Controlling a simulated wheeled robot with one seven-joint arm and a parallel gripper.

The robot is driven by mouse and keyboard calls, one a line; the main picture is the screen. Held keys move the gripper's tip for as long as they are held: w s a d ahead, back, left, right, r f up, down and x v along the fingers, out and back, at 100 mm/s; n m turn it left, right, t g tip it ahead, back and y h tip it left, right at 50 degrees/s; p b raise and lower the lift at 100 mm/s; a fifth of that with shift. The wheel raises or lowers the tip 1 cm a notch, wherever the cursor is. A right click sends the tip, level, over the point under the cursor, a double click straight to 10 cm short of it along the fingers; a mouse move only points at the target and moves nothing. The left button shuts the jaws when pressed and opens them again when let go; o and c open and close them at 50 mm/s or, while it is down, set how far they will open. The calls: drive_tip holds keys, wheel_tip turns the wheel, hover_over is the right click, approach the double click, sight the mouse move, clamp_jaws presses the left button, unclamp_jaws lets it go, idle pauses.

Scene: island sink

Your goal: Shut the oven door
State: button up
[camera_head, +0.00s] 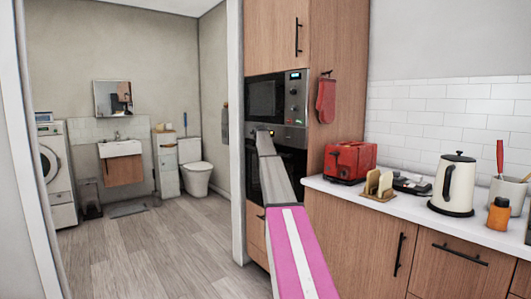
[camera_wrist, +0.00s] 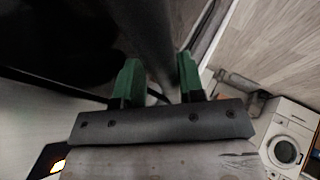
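The oven (camera_head: 292,165) is built into the tall wooden cabinet, below the microwave. Its dark glass front is partly hidden behind my arm, and the part that shows looks upright; I cannot tell whether the door is fully shut. My gripper (camera_wrist: 158,62) shows in the wrist view with its two green fingers apart. A dark rounded bar (camera_wrist: 151,30), possibly the oven handle, runs down toward the gap between them. I cannot tell whether the fingers touch it. In the head view the end of my arm is at the oven's upper front, and the fingers cannot be made out.
The microwave (camera_head: 265,98) sits above the oven. A counter to the right holds a red toaster (camera_head: 350,161) and a kettle (camera_head: 454,185). A white wall edge (camera_head: 236,130) stands left of the cabinet. Wooden floor (camera_head: 150,245) lies clear to the left.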

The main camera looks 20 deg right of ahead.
drive_tip(key=shift+d, duration=0.1)
drive_tip(key=v, duration=1.1)
drive_tip(key=shift+f, duration=0.1)
drive_tip(key=s+a+f+m+g+y, duration=0.1)
drive_tip(key=s+a+f, duration=0.6)
drive_tip(key=f, duration=0.4)
drive_tip(key=s+a+f+g+y, duration=0.1)
drive_tip(key=s+a+f, duration=0.4)
drive_tip(key=s+f, duration=0.5)
drive_tip(key=s+a+f+m+g+y, duration=0.1)
drive_tip(key=s+a+f, duration=0.5)
drive_tip(key=f, duration=0.7)
drive_tip(key=s+a+f+m+g, duration=0.1)
drive_tip(key=s+a+f, duration=0.3)
drive_tip(key=s, duration=0.9)
drive_tip(key=s+a+f+m+g+y, duration=0.1)
drive_tip(key=s+a+f, duration=0.3)
drive_tip(key=s+f, duration=0.4)
drive_tip(key=s+a+f+m+g, duration=0.1)
drive_tip(key=s+a+f, duration=0.4)
drive_tip(key=s, duration=1.3)
wheel_tip(320, 180, down, 2)
drive_tip(key=shift+f+y, duration=0.1)
drive_tip(key=shift+y, duration=0.3)
